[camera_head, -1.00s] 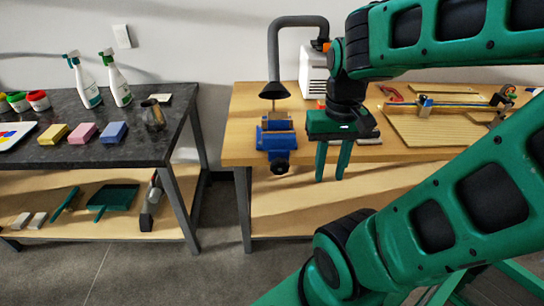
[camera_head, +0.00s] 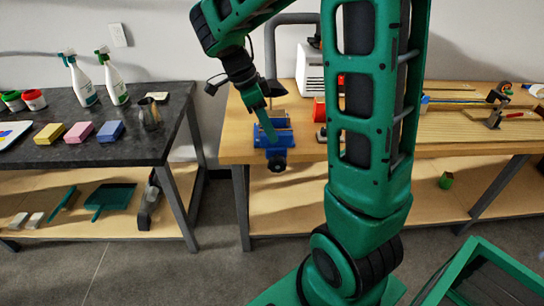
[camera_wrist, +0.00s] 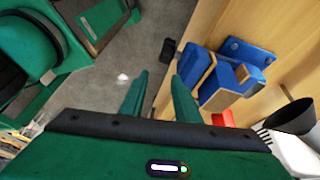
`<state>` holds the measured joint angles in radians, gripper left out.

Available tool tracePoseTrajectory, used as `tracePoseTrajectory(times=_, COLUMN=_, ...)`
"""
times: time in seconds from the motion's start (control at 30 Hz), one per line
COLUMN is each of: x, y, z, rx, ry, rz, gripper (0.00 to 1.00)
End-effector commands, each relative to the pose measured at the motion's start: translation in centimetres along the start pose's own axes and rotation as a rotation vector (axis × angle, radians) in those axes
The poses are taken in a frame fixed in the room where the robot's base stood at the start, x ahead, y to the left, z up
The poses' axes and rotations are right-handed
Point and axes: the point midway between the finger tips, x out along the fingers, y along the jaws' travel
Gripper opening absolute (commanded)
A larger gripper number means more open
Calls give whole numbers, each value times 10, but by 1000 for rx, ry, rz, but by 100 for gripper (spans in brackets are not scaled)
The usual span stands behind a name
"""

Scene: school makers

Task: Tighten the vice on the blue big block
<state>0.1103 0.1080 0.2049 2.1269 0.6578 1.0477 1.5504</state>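The blue vice (camera_head: 280,133) is mounted at the left front edge of the wooden workbench. Its black handle end (camera_head: 277,163) sticks out past the front edge. In the wrist view the vice (camera_wrist: 238,52) is at right, with tan faces on its blue parts, and the dark handle (camera_wrist: 168,50) is nearer the middle.
A dark lamp-like cone (camera_wrist: 293,117) and a red object (camera_wrist: 223,119) are close to the vice. A white machine (camera_head: 310,70) stands behind on the bench. The dark table (camera_head: 60,155) at left holds bottles and coloured blocks. Floor lies open between the tables.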

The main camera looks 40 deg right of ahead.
Motion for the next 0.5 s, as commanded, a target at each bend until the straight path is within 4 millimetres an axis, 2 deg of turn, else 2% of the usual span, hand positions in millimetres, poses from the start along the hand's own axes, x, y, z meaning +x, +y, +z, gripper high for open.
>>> tracePoseTrajectory(times=0.1, x=1, y=-10, z=16, rx=101, ry=12, rz=2, gripper=29)
tracePoseTrajectory(times=0.27, x=4, y=-13, z=23, rx=158, ry=19, rz=2, gripper=29)
tracePoseTrajectory(times=0.37, x=14, y=-13, z=23, rx=160, ry=20, rz=3, gripper=29)
tracePoseTrajectory(times=0.5, x=37, y=-13, z=22, rx=160, ry=20, rz=5, gripper=29)
